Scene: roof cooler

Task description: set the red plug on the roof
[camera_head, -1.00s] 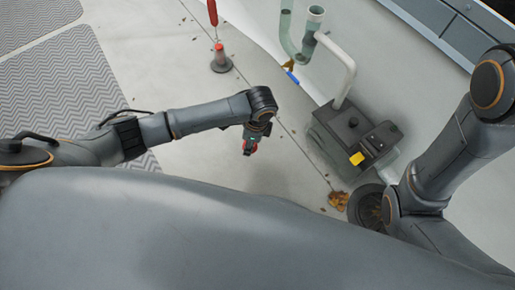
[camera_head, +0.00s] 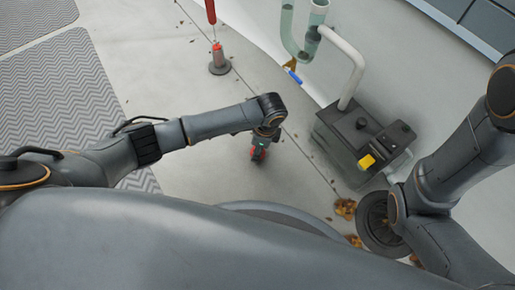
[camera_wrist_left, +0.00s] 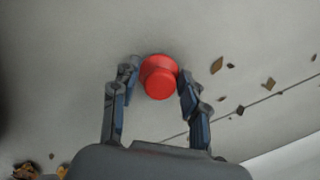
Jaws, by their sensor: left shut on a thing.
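The red plug (camera_wrist_left: 159,77) is a short round knob with a wider rim, seen between the fingers of my left gripper (camera_wrist_left: 157,82) in the left wrist view. The fingers are shut on its sides. In the head view a little of its red (camera_head: 258,155) shows below my left wrist, over bare pale roof (camera_head: 210,170). I cannot tell whether the plug touches the roof. My right arm comes in at the right, but its gripper is hidden.
A dark box with a yellow part (camera_head: 345,150) stands right of my left gripper, with pipes above it. A dark round drain-like piece (camera_head: 372,228) and dead leaves (camera_head: 345,208) lie by my right arm. Grey mats (camera_head: 60,90) lie left.

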